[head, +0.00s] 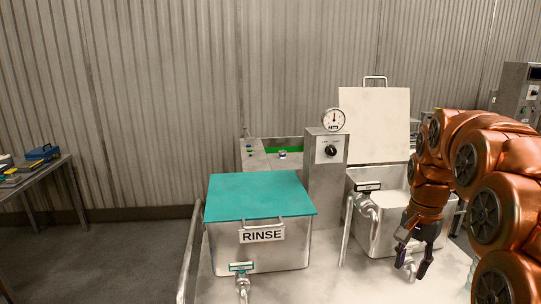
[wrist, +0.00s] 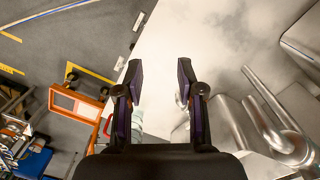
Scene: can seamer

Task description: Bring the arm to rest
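My gripper (head: 411,268) hangs pointing down from my copper-coloured arm at the right of the head view, in front of the open steel tank. The wrist view shows the gripper (wrist: 160,70) with its two dark fingers spread apart and nothing between them. Below the fingers lies a pale, stained tabletop (wrist: 190,40). In the head view part of the tank and its pipework is hidden behind my arm.
A RINSE tank (head: 262,250) with a teal lid stands left of my arm. The open tank (head: 372,235) has its lid (head: 375,120) raised. A dial post (head: 326,170) stands between them. Metal pipes (wrist: 275,110) lie right of the fingers.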

